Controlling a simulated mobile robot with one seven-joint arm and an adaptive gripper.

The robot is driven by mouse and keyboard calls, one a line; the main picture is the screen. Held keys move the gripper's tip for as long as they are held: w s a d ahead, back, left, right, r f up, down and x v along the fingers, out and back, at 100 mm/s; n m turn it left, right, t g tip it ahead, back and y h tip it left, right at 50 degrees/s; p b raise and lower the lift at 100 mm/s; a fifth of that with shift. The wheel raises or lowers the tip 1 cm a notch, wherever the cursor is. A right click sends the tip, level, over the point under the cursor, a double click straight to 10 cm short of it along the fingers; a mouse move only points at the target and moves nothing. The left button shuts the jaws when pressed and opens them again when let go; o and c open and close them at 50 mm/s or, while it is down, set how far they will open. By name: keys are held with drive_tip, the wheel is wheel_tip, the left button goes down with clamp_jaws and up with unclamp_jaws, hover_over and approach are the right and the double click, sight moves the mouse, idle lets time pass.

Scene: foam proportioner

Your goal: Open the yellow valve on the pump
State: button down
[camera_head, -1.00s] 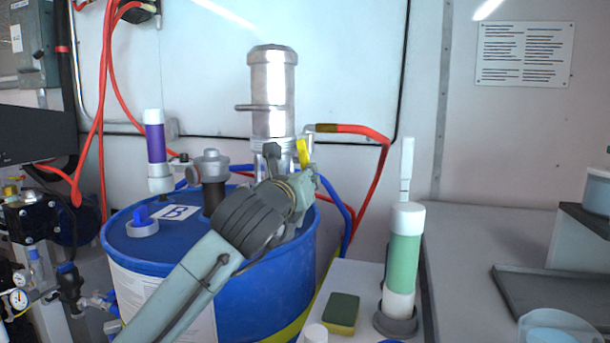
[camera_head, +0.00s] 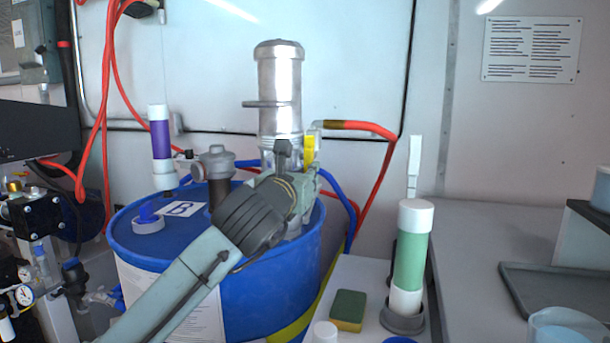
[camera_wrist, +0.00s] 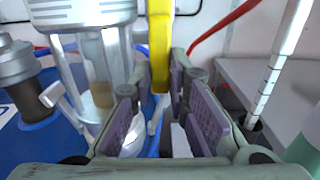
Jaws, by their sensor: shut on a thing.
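The pump (camera_head: 280,95) is a silver cylinder standing on the blue drum (camera_head: 270,285). The yellow valve (camera_head: 309,150) has a flat handle at the pump's right side, beside the red hose's end. In the wrist view the yellow handle (camera_wrist: 159,45) runs down from the top edge to between my fingers. My gripper (camera_head: 308,178) is at the valve, and its purple-padded fingers also show in the wrist view (camera_wrist: 164,88). It is shut on the yellow handle's lower end. The valve body is mostly hidden behind my fingers and wrist.
A red hose (camera_head: 372,128) arches right from the valve, and blue hoses run behind the drum. A grey-capped fitting (camera_head: 215,165) and a purple-banded tube (camera_head: 160,145) stand left of the pump. A green bottle (camera_head: 411,262) and a sponge (camera_head: 348,310) are at the front right.

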drive_tip(key=c, duration=1.5)
unclamp_jaws()
drive_tip(key=shift+c, duration=0.2)
drive_tip(key=shift+s, duration=0.1)
drive_tip(key=v, duration=1.2)
